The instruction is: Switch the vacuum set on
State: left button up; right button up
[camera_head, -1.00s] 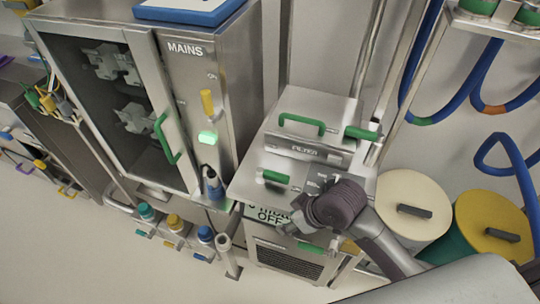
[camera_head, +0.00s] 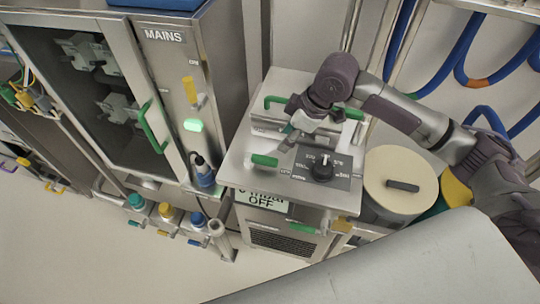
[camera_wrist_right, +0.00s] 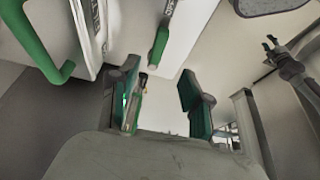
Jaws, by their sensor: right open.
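The vacuum set is a steel unit with a flat top (camera_head: 238,166) at the centre of the head view. In that view a dark claw-like arm end (camera_wrist_right: 274,45), possibly my left gripper, shows at the right.
The MAINS cabinet (camera_head: 165,60) with a yellow lever and lit green button stands at the left. A cream-lidded drum (camera_head: 398,170) stands right of the unit. Blue hoses (camera_head: 475,55) hang behind. The floor in front is clear.

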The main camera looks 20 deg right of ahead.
aim_at(269, 159)
jog(key=p+x, duration=0.1)
jog(key=x, duration=1)
jog(key=shift+w+a+f, duration=0.15)
jog(key=shift+w+f, duration=0.05)
jog(key=shift+f, duration=0.1)
jog(key=shift+c, duration=0.3)
grip_shut()
